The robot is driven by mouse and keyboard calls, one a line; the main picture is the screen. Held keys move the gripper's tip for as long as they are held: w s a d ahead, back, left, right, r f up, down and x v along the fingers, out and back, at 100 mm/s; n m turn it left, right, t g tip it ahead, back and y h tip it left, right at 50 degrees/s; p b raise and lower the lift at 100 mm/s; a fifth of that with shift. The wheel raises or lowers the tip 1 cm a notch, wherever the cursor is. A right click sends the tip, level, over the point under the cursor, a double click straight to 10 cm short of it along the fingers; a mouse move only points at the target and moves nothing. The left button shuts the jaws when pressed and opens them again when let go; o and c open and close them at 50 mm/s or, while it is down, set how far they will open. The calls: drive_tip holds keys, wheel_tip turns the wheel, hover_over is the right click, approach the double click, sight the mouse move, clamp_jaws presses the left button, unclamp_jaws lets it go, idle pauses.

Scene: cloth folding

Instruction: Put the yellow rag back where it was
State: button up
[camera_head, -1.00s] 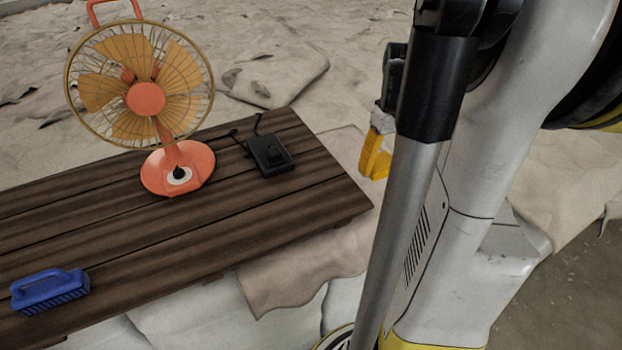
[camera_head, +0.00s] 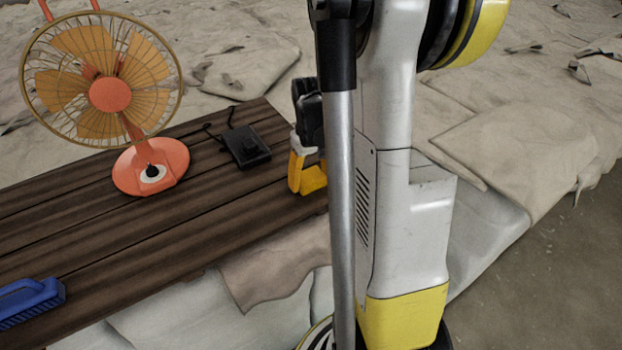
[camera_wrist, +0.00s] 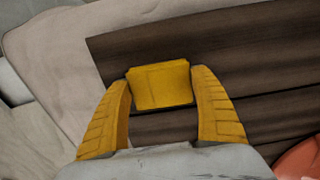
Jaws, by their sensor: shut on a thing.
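The yellow rag (camera_wrist: 160,84) is a small folded block between the two yellow fingers of my gripper (camera_wrist: 162,100) in the wrist view. My gripper is shut on it, one finger at each side. In the head view, my gripper (camera_head: 304,172) hangs at the right end of the dark plank table (camera_head: 200,215), with the rag (camera_head: 314,180) at its tip. In the wrist view, the table (camera_wrist: 265,50) shows behind the rag. Whether the rag touches the table is unclear. My arm hides part of the table's right end.
A black box with a cable (camera_head: 247,147) lies left of my gripper. An orange fan (camera_head: 150,168) stands farther left, and a blue brush (camera_head: 30,300) lies at the front left. Pale cloth (camera_head: 275,275) hangs at the table's front. Bare planks lie between brush and box.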

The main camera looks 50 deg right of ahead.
sight(311, 178)
drive_tip(key=shift+c, duration=0.5)
drive_tip(key=o, duration=1.2)
drive_tip(key=shift+c, duration=0.2)
wheel_tip(311, 178, up, 12)
drive_tip(key=p, duration=0.2)
drive_tip(key=s+a+r+n+t, duration=0.1)
drive_tip(key=a+t, duration=0.1)
drive_tip(key=a, duration=0.6)
drive_tip(key=s+a+r+n+t, duration=0.1)
drive_tip(key=s+a+r+t, duration=0.1)
drive_tip(key=a, duration=0.7)
drive_tip(key=s+a+r+t, duration=0.1)
drive_tip(key=s+a+t, duration=0.1)
drive_tip(key=a, duration=0.6)
drive_tip(key=shift+a+r+n+t, duration=0.2)
drive_tip(key=shift+r+n+t, duration=0.2)
drive_tip(key=shift+t, duration=0.2)
